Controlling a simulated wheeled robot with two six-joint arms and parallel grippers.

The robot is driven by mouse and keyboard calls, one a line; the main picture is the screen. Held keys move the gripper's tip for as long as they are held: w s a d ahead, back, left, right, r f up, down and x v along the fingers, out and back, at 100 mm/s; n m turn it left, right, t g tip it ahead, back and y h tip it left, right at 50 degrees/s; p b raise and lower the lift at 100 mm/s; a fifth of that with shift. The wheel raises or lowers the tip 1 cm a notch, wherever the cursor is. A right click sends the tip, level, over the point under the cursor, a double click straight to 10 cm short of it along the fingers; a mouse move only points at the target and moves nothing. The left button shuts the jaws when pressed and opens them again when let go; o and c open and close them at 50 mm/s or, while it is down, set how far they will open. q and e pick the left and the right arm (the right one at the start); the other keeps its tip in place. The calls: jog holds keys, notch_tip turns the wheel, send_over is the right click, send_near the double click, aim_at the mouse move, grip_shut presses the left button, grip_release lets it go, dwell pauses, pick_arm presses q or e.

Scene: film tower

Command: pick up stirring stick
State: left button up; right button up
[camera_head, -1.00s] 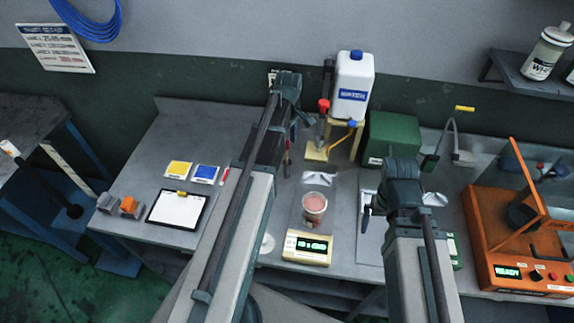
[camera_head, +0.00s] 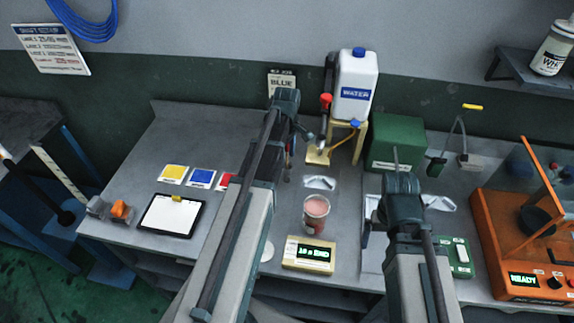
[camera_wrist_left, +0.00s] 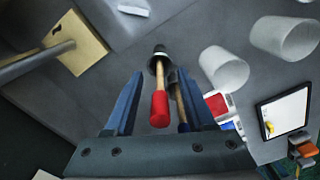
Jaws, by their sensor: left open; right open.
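In the left wrist view, a stick with a thick red end (camera_wrist_left: 160,105) stands up from a small dark round holder (camera_wrist_left: 159,58). A second stick (camera_wrist_left: 181,103) with a wooden shaft and dark end leans beside it. I cannot tell which is the stirring stick. My left gripper (camera_wrist_left: 160,76) is open, with both sticks showing between its blue fingers. In the head view this gripper is over the back middle of the bench, its fingers mostly hidden by my arm. My right gripper (camera_head: 397,185) is over the bench's right part, its fingers hardly visible.
A water jug (camera_head: 355,88), green box (camera_head: 397,143) and orange machine (camera_head: 520,250) stand behind and right. Two pale cups (camera_wrist_left: 225,68) are near the sticks.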

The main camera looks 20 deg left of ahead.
pick_arm(q)
grip_shut()
jog(key=shift+r, duration=0.2)
dwell(0.4)
notch_tip(320, 180, up, 18)
jog(key=p, duration=1.8)
jog(key=shift+s+f, duration=0.15)
